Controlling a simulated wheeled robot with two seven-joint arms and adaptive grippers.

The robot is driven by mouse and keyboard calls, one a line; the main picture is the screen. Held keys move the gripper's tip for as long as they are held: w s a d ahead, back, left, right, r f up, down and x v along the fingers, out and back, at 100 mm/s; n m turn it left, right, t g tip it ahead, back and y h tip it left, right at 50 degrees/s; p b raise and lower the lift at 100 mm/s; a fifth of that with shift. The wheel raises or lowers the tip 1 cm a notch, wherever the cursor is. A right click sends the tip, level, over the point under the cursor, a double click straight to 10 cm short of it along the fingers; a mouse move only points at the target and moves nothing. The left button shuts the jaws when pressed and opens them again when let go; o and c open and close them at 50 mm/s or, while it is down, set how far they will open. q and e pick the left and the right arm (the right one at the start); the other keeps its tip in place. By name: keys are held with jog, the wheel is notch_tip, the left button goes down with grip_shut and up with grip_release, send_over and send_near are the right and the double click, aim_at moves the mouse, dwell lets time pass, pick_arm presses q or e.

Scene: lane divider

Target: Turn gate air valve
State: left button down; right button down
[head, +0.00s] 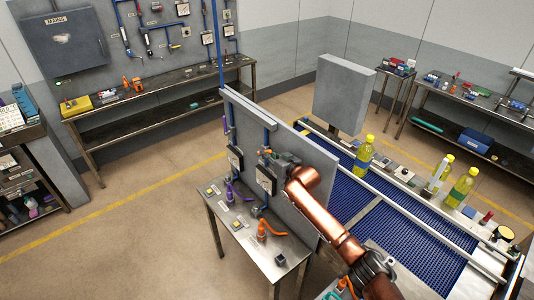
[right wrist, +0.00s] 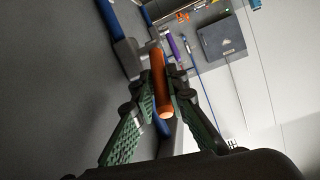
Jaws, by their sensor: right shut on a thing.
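An orange valve handle (right wrist: 160,84) shows in the right wrist view, lying between the two green-padded fingers of my right gripper (right wrist: 163,92). The fingers are shut on it. The handle joins a grey fitting (right wrist: 130,57) on a blue pipe fixed to the grey panel. The gripper and arm partly hide the valve there. My left gripper is not in view.
A metal table (head: 247,236) below the panel holds purple and orange hose fittings. A blue conveyor (head: 360,200) with several yellow bottles (head: 461,187) runs right of the panel. Workbenches (head: 160,95) line the walls. The floor at left is clear.

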jog(key=shift+w+r, duration=0.1)
jog(key=shift+r, duration=0.3)
jog(key=c, duration=2.3)
grip_release()
jog(key=o, duration=0.3)
jog(key=shift+d+f, duration=0.1)
jog(key=shift+o, duration=0.5)
jog(key=shift+f, duration=0.1)
jog(key=v, duration=1.2)
jog(key=shift+c, duration=0.6)
